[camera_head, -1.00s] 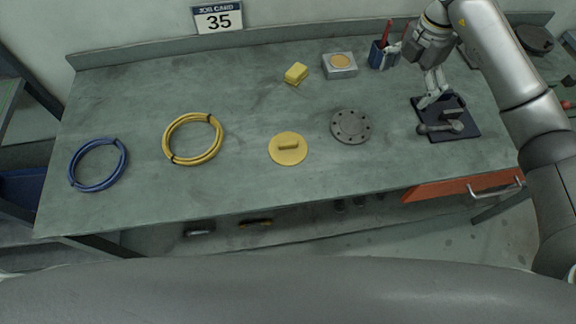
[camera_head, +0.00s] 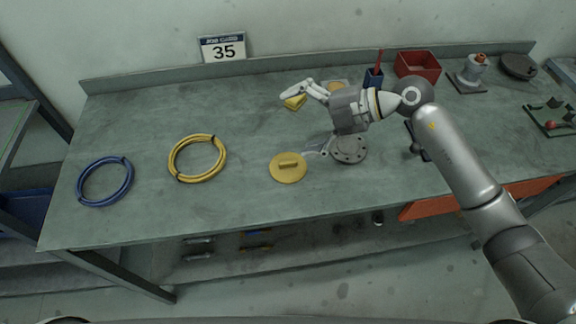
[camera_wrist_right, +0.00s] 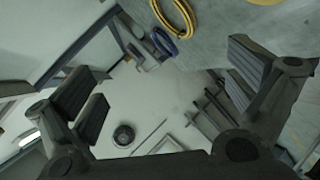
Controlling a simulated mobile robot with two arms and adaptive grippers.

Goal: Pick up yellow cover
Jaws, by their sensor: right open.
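The yellow cover (camera_head: 288,168) is a flat round disc with a raised bar handle on top. It lies on the workbench (camera_head: 240,215) in the head view, left of a grey flanged disc (camera_head: 349,150). My right gripper (camera_head: 300,122) is open and empty, its fingers spread and pointing left above the bench. One finger is near the yellow sponge, the other near the right edge of the cover. In the right wrist view the two finger pads (camera_wrist_right: 165,95) stand wide apart with nothing between them. My left gripper is not in view.
A yellow hose coil (camera_head: 198,158) and a blue hose coil (camera_head: 105,181) lie to the left. A yellow block (camera_head: 294,103), a blue cup (camera_head: 373,79) and a red bin (camera_head: 417,66) stand towards the back. The bench front left of the cover is clear.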

